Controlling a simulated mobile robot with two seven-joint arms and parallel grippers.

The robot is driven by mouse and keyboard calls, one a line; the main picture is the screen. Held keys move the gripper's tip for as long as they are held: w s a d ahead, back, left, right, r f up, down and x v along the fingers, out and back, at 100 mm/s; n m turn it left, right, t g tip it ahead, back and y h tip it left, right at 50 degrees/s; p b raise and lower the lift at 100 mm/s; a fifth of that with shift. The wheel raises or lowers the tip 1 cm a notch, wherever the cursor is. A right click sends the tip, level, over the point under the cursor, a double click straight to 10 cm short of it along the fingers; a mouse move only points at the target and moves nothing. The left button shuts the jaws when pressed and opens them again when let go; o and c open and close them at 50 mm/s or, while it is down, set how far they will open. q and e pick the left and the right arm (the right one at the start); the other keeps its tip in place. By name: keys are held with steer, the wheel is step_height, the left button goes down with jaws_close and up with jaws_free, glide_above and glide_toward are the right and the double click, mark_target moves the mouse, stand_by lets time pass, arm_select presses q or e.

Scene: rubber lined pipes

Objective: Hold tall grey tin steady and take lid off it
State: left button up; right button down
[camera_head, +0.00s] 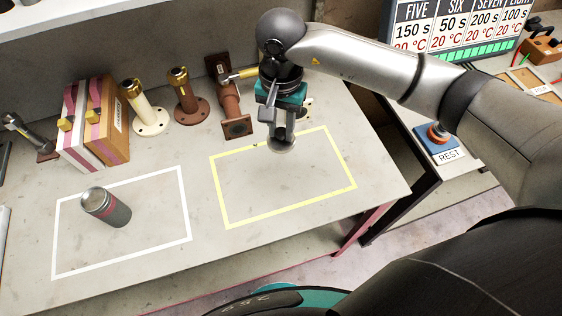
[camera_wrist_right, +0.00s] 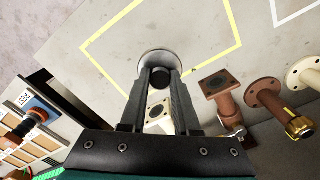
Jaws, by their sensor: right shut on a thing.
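The tall grey tin (camera_head: 118,214) stands inside the white outlined rectangle at the left of the bench. It has a reddish band and a lighter silvery top; I cannot tell whether that top is a lid. No gripper touches it. My right gripper (camera_head: 284,132) is well to its right, at the back edge of the yellow outlined rectangle. It is shut on a round silvery piece (camera_head: 281,146) that looks like a lid, which also shows between the fingertips in the right wrist view (camera_wrist_right: 158,56). My left gripper is not in view.
Flanged pipes (camera_head: 187,103) and striped boxes (camera_head: 92,125) line the bench's back. The yellow rectangle (camera_head: 338,158) looks empty. A red button on a blue REST box (camera_head: 438,142) and a timing display (camera_head: 450,30) stand at the right.

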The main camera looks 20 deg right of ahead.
glide_above(281, 172)
step_height(281, 172, down, 10)
steer(key=shift+f, duration=2.1)
steer(key=shift+f+b, duration=0.1)
steer(key=shift+b, duration=0.25)
steer(key=shift+f, duration=0.15)
steer(key=c, duration=0.6)
jaws_free()
steer(key=shift+c, duration=0.2)
